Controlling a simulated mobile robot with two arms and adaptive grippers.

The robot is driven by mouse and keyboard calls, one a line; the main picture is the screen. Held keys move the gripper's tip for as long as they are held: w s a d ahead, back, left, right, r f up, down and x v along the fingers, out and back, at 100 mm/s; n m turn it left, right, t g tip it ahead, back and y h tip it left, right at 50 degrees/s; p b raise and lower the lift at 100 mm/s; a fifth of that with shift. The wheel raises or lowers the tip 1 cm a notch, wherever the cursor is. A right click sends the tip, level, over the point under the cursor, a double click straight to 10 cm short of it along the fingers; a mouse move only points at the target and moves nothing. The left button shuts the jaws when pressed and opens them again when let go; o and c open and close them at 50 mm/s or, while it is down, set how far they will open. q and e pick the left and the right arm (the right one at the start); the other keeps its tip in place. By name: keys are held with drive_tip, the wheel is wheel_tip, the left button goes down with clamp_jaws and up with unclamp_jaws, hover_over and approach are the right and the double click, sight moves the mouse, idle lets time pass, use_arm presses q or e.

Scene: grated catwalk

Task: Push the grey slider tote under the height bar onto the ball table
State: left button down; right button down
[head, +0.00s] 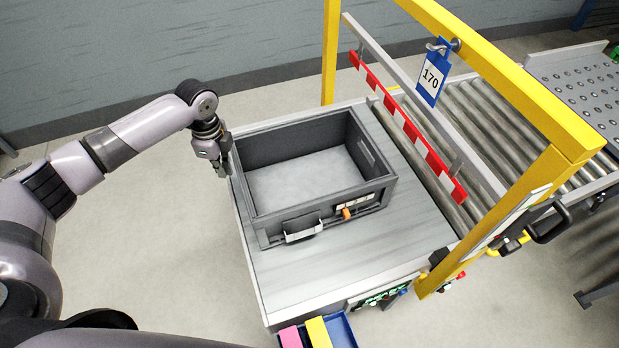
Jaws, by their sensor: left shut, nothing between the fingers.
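The grey slider tote (374,196) sits upright on the grey table top (345,255), on the near side of the height bar. It looks empty, with a handle and an orange slider (346,213) on its front wall. The red and white height bar (408,126) hangs under a yellow frame (515,75) to the right of the tote. The ball table (585,92) is at the far right, beyond the rollers. My left gripper (223,171) is shut and empty at the tote's left end; I cannot tell whether it touches. My right gripper is not in view.
Rollers (490,118) run from the frame to the ball table. A blue tag reading 170 (432,78) hangs from the frame. A blue tray (343,330) with pink and yellow items sits at the table's front edge. Black handle (548,222) juts from the frame.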

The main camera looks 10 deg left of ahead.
use_arm(q)
drive_tip(key=shift+f, duration=0.1)
idle(0.5)
wheel_tip(320, 180, down, 5)
drive_tip(key=shift+f+b, duration=0.15)
drive_tip(key=shift+b, duration=1)
drive_tip(key=shift+d, duration=0.1)
